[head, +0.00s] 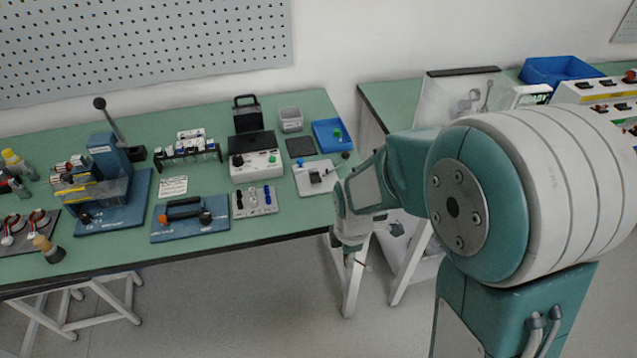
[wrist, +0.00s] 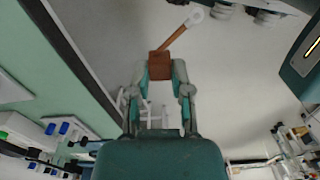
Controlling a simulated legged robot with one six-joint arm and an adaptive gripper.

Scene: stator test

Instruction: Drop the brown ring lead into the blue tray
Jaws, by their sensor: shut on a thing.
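My gripper (wrist: 160,76) is shut on the brown block of the brown ring lead (wrist: 160,62) in the wrist view. The lead's thin brown stem slants up and right to a pale ring end (wrist: 194,17). In the head view my gripper (head: 349,248) hangs just off the bench's front right corner, over the floor, and its grip is too small to make out. The blue tray (head: 324,144) lies flat on the green bench near its right end, behind and left of my gripper. A small green thing is in the tray.
A white board with a dark block and knobs (head: 316,187) lies between the tray and the bench's front edge. A grey cup (head: 290,119) and a dark pad (head: 300,147) are left of the tray. A larger blue bin (head: 545,69) stands on the second table.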

